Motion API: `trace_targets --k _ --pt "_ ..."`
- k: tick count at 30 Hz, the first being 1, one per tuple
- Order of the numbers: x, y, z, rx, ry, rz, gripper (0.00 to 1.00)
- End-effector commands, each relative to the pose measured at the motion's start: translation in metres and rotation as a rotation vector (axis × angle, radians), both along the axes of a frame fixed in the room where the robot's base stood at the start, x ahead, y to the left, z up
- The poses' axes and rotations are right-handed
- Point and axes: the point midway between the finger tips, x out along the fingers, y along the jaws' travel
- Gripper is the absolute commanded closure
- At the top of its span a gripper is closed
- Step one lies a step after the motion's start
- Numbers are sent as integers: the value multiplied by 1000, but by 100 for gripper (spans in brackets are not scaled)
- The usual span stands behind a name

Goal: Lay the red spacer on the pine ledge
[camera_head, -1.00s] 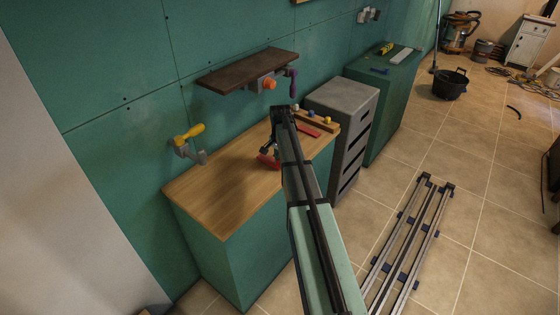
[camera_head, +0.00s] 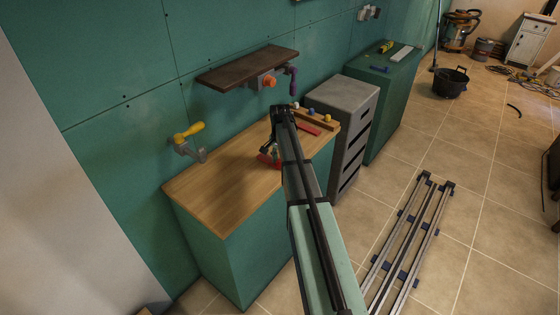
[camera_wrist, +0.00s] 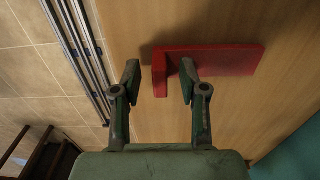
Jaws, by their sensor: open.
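A red L-shaped piece, which I take as the red spacer (camera_wrist: 228,59), lies on the wooden worktop in the wrist view. In the head view, red shows beside my gripper (camera_head: 268,159), partly hidden by the arm. My gripper (camera_wrist: 160,82) is open above the worktop. In the wrist view, the spacer's short leg appears between the fingertips, and the right finger covers part of its long side. I cannot tell whether a finger touches it. A dark brown wall ledge (camera_head: 247,68) is above the worktop; I cannot tell whether it is pine.
A flat red strip (camera_head: 307,129) lies farther back on the worktop (camera_head: 215,187), near a wooden rail (camera_head: 321,119) with small coloured knobs. An orange-knobbed clamp (camera_head: 267,81) sits under the ledge, and a yellow-handled clamp (camera_head: 188,137) is on the wall. The worktop's left part is clear.

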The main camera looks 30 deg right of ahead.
Motion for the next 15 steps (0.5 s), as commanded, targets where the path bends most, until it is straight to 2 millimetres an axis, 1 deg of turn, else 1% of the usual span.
trace_targets --k 5,15 --pt "0 0 18 -1 -1 0 57" --pt "0 -1 82 -1 -3 0 57"
